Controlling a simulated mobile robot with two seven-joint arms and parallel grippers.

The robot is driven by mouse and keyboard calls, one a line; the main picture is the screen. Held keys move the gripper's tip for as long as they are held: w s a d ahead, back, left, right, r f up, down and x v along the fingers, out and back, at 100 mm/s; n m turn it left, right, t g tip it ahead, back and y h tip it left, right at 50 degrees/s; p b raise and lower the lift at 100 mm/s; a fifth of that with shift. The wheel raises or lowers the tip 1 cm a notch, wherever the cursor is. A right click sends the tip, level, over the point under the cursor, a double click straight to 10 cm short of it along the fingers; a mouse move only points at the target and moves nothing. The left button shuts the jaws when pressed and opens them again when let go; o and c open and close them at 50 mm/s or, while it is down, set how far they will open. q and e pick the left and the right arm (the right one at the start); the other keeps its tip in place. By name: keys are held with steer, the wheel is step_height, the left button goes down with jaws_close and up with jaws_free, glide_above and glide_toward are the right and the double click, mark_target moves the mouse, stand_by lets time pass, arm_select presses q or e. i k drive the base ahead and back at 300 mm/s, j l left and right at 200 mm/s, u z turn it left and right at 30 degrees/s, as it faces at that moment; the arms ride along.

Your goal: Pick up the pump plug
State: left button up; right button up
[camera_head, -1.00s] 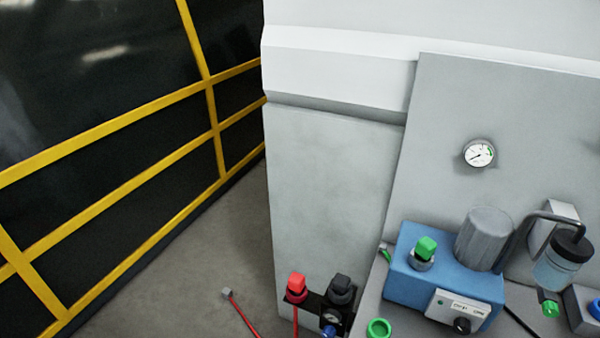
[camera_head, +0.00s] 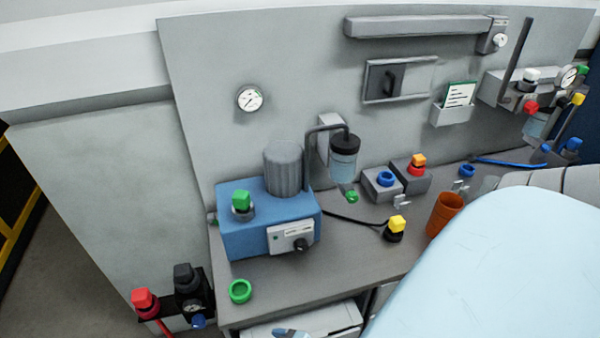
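A green ring-shaped socket (camera_head: 240,291) sits at the bench's front left. Neither of my grippers shows in the view.
A blue-ringed grey block (camera_head: 382,183), an orange-topped block (camera_head: 412,175) and an orange cup (camera_head: 444,214) stand near the yellow-topped piece. Red (camera_head: 145,302) and black (camera_head: 188,280) fittings are at the lower left. A large pale form close to the camera blocks the lower right.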

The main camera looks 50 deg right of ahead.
mark_target(396, 224)
steer(key=z, duration=2.25)
